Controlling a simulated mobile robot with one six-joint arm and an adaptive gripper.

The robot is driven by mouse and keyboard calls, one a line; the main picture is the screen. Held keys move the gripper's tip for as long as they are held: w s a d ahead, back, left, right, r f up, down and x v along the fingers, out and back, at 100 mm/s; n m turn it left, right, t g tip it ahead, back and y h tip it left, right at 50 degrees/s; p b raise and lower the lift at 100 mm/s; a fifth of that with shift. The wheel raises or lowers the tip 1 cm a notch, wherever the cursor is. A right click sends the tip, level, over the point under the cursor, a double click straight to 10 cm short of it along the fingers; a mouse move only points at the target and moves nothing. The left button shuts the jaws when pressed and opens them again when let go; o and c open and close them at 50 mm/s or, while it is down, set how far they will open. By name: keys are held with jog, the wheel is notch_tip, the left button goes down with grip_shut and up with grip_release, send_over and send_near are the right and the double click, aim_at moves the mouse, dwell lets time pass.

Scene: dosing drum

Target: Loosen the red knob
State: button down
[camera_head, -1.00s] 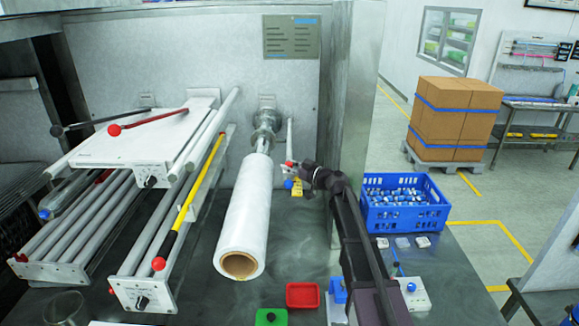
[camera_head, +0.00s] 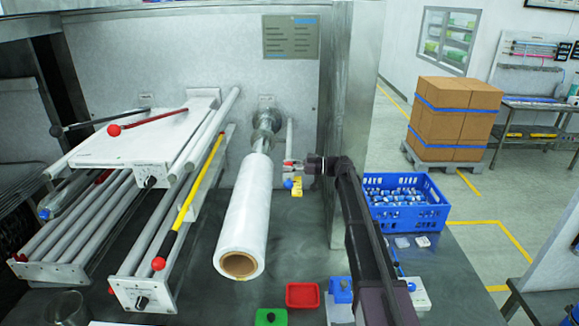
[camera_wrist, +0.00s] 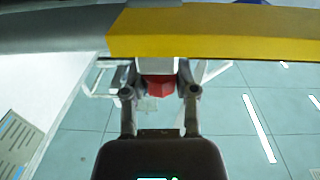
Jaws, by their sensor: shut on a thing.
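The red knob (camera_wrist: 158,88) shows in the wrist view between the two fingers of my gripper (camera_wrist: 159,76), below a pale block and a yellow bar (camera_wrist: 210,30). My gripper is shut on the knob, with a finger on each side. In the head view, my gripper (camera_head: 302,167) reaches in from the right to a small red part (camera_head: 288,163) beside the thin grey rod, right of the white roll's shaft. The fingers and contact are too small to make out there.
A blue ball (camera_head: 288,184) and a yellow piece (camera_head: 297,188) hang just below my gripper. The white roll (camera_head: 245,220) stands to the left, and a metal post (camera_head: 355,110) rises close on the right. A blue crate (camera_head: 405,215) with small bottles sits farther right.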

jog(key=shift+n+g, duration=0.5)
jog(key=shift+g, duration=0.3)
jog(key=shift+c, duration=1.9)
grip_release()
jog(key=d, duration=1.2)
jog(key=shift+w, duration=0.25)
